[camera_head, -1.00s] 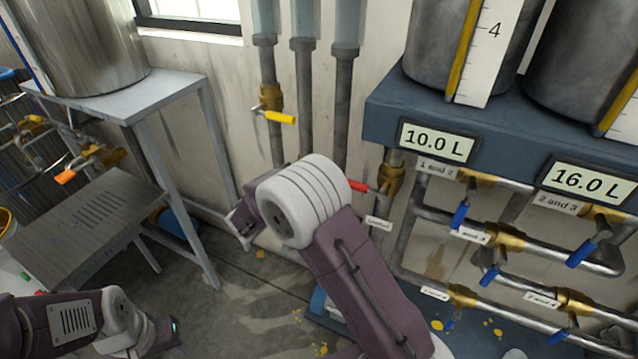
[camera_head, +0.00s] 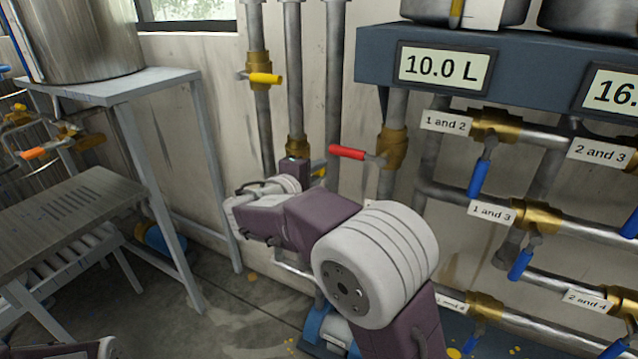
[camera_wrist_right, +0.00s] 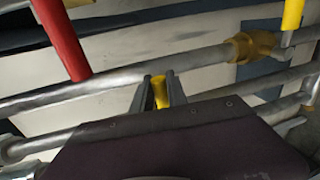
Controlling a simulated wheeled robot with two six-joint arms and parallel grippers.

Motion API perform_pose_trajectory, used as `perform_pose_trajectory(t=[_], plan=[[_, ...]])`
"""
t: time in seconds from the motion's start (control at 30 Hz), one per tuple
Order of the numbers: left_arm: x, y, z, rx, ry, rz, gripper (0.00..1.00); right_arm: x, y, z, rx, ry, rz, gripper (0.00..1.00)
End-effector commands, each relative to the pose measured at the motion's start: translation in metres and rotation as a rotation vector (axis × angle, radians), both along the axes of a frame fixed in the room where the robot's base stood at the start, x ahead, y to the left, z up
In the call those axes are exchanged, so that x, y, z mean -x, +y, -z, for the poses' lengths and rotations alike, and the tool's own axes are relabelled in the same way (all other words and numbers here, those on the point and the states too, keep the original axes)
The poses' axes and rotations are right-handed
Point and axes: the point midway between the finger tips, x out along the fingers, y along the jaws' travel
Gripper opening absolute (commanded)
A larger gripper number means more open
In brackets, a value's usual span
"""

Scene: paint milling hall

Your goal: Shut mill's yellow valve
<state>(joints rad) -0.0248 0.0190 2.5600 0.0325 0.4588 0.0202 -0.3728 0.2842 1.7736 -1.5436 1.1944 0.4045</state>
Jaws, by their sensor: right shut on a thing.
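Two yellow valve handles show on the wall pipes. One yellow handle (camera_head: 318,172) is beside the brass valve (camera_head: 297,146) on the middle pipe, mostly hidden behind my right gripper (camera_head: 306,168). In the right wrist view my right gripper (camera_wrist_right: 159,80) has its two fingers closed on either side of this yellow handle (camera_wrist_right: 160,95). The other yellow handle (camera_head: 265,78) sits higher on the left pipe, sticking out sideways to the right; it also shows in the wrist view (camera_wrist_right: 293,14). I cannot read which valve is the mill's. My left gripper is out of view.
A red valve handle (camera_head: 347,152) sticks out close to the right of my gripper. Blue-handled valves (camera_head: 480,178) and labelled pipes fill the right side under a dark shelf (camera_head: 380,55). A grey metal stand (camera_head: 160,82) is at the left.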

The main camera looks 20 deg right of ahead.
Motion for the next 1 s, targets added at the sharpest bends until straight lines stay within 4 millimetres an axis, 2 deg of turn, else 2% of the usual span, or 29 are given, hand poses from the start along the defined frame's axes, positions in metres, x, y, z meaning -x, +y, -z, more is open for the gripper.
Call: perform_pose_trajectory(t=[0.03, 0.2, 0.67, 0.7, 0.77, 0.8, 1.0], plan=[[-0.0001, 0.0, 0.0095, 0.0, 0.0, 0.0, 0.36, -0.0002, 0.0001, 0.007, -0.011, -0.01, 0.0, 0.0], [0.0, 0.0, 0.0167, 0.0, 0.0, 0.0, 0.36, -0.0006, 0.0007, 0.0073, -0.033, -0.036, 0.001, 0.0], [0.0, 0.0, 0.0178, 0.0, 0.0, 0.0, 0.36, -0.0009, 0.0012, 0.0069, -0.043, -0.044, -0.001, 0.0], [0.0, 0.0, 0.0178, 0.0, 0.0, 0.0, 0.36, -0.001, 0.0013, 0.007, -0.042, -0.043, -0.001, 0.21], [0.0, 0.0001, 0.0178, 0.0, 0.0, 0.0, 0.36, -0.0009, 0.0012, 0.007, -0.042, -0.043, 0.0, 0.38], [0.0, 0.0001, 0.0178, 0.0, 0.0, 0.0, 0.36, -0.0009, 0.0012, 0.0069, -0.042, -0.043, 0.0, 0.4], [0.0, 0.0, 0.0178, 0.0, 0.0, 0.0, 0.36, -0.001, 0.0011, 0.0061, -0.041, -0.044, 0.0, 0.4]])
